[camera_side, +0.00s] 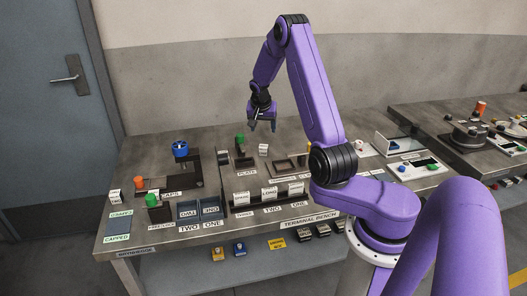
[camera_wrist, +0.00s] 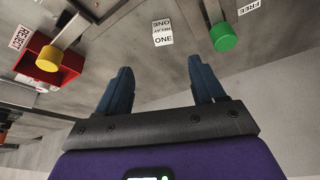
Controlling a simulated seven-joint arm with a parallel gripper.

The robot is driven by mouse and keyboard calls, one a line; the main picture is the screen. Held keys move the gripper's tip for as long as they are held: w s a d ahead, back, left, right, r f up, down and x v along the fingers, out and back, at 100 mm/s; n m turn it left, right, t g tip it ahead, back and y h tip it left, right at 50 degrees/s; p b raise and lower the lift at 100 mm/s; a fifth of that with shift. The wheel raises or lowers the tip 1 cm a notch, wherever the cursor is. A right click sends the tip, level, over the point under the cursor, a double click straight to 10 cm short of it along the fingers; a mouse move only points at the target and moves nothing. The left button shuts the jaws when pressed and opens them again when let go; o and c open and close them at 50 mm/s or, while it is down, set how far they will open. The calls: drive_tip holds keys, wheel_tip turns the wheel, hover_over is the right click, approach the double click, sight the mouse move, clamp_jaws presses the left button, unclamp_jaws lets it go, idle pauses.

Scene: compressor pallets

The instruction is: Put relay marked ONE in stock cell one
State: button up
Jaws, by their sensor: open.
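The relay marked ONE (camera_wrist: 162,33) is a small white block with black lettering, standing on the bench beyond my fingertips in the wrist view. A small white block that appears to be it (camera_side: 264,150) stands in the side view, just below my gripper. My gripper (camera_side: 263,127) is open and empty above the back of the bench; its two blue fingers (camera_wrist: 160,68) are spread apart in the wrist view. A blue two-cell tray (camera_side: 200,209) has labels TWO and ONE. A dark rack (camera_side: 231,211) has labels THREE, TWO and ONE. I cannot tell which holds stock.
A green round cap (camera_wrist: 224,37) stands beside the relay, and a red box (camera_wrist: 48,66) with a yellow cap and a REJECT label lies opposite. A blue-topped fixture (camera_side: 181,150) stands left on the bench. Bare bench lies around the relay.

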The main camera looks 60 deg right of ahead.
sight(263, 147)
drive_tip(key=x, duration=0.8)
drive_tip(key=shift+f, duration=0.2)
drive_tip(key=shift+w+x, duration=0.1)
drive_tip(key=shift+x, duration=1.2)
drive_tip(key=shift+w+x, duration=0.15)
drive_tip(key=shift+x, duration=1.15)
drive_tip(key=shift+a, duration=0.15)
drive_tip(key=c, duration=1.1)
drive_tip(key=shift+c, duration=0.2)
drive_tip(key=shift+r, duration=0.1)
